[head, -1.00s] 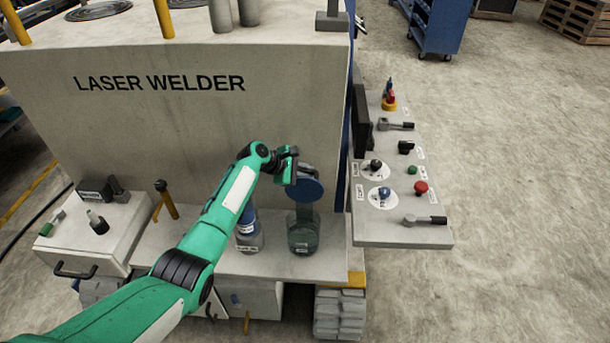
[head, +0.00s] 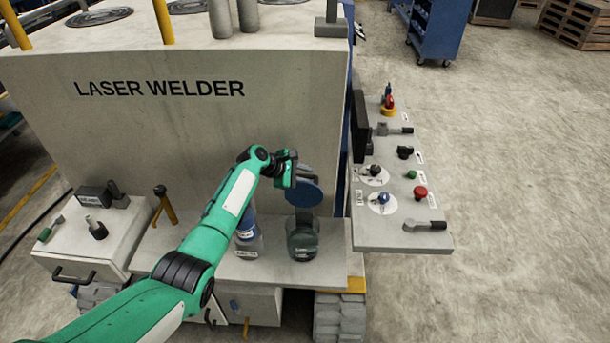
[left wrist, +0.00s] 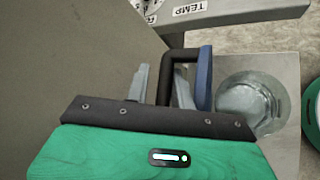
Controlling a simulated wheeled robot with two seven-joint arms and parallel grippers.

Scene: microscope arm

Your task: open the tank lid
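The glass tank (head: 302,243) stands on the ledge in front of the laser welder. Its round blue lid (head: 304,194) is tipped up above it, standing steeply. In the left wrist view the lid (left wrist: 204,78) shows almost edge-on, beside the tank's round open top (left wrist: 248,102). A black loop handle (left wrist: 180,54) sticks out from the lid. My left gripper (head: 291,172) is at the lid; in the left wrist view its fingers (left wrist: 161,88) lie on both sides of the handle bar and look closed on it.
A bottle with a blue label (head: 248,236) stands just left of the tank. The welder's front wall (head: 150,140) rises behind. A control panel (head: 400,235) with knobs and levers juts out at the right. A grey box (head: 95,245) sits at the left.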

